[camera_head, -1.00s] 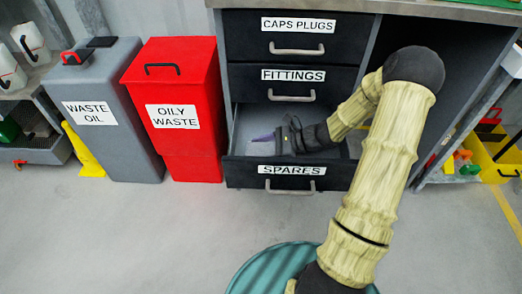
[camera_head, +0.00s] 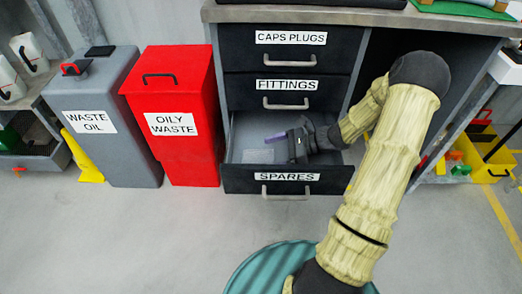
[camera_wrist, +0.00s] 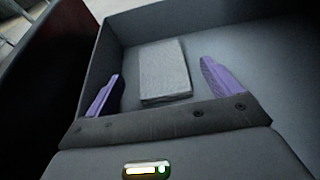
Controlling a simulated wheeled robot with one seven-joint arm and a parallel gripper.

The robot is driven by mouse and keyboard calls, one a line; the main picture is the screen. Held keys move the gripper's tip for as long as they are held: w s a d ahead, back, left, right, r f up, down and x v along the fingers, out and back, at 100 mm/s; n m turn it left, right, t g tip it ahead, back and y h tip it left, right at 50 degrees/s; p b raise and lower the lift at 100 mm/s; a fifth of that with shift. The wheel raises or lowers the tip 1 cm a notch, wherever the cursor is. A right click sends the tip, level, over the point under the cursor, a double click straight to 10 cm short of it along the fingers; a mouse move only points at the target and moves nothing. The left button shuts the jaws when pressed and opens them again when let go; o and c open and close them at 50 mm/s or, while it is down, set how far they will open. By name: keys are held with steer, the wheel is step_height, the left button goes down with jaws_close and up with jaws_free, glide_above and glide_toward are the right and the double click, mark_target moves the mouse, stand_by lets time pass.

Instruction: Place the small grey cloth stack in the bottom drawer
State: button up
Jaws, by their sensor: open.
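The bottom drawer (camera_head: 286,184), labelled SPARES, is pulled open. The small grey cloth stack (camera_wrist: 164,71) lies flat on the drawer floor in the wrist view, and it shows as a pale patch (camera_head: 258,156) in the head view. My gripper (camera_head: 272,138) is over the open drawer, reaching in from the right. In the wrist view its two purple fingers (camera_wrist: 160,88) are spread wide, one on each side of the stack and apart from it. The gripper is open and holds nothing.
The shut CAPS PLUGS drawer (camera_head: 290,50) and FITTINGS drawer (camera_head: 287,95) are above the open one. A red oily waste bin (camera_head: 178,128) and a grey waste oil bin (camera_head: 105,120) stand to the left.

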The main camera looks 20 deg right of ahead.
steer(key=p+v, duration=0.2)
steer(key=v, duration=0.3)
steer(key=shift+r, duration=0.2)
steer(key=shift+s+d+r+p, duration=0.15)
steer(key=shift+s+d+p, duration=0.1)
steer(key=shift+d+p, duration=0.25)
steer(key=shift+d, duration=0.1)
steer(key=s+a+r+n+h+p, duration=0.3)
steer(key=r+n+p, duration=0.4)
steer(key=r+p, duration=1.4)
steer(key=s+a+r+n+g+h+p, duration=0.1)
steer(key=s+a+r+n+h+p, duration=0.3)
steer(key=r+p, duration=1.7)
steer(key=s+a+r+n+h+p, duration=0.3)
steer(key=r+n+h+p, duration=0.3)
steer(key=r+p, duration=1.5)
step_height(320, 180, up, 11)
steer(key=s+n, duration=0.1)
steer(key=n, duration=0.3)
steer(key=shift+a+n+g+p, duration=0.25)
steer(key=shift+n+g+p, duration=0.05)
steer(key=shift+w, duration=0.1)
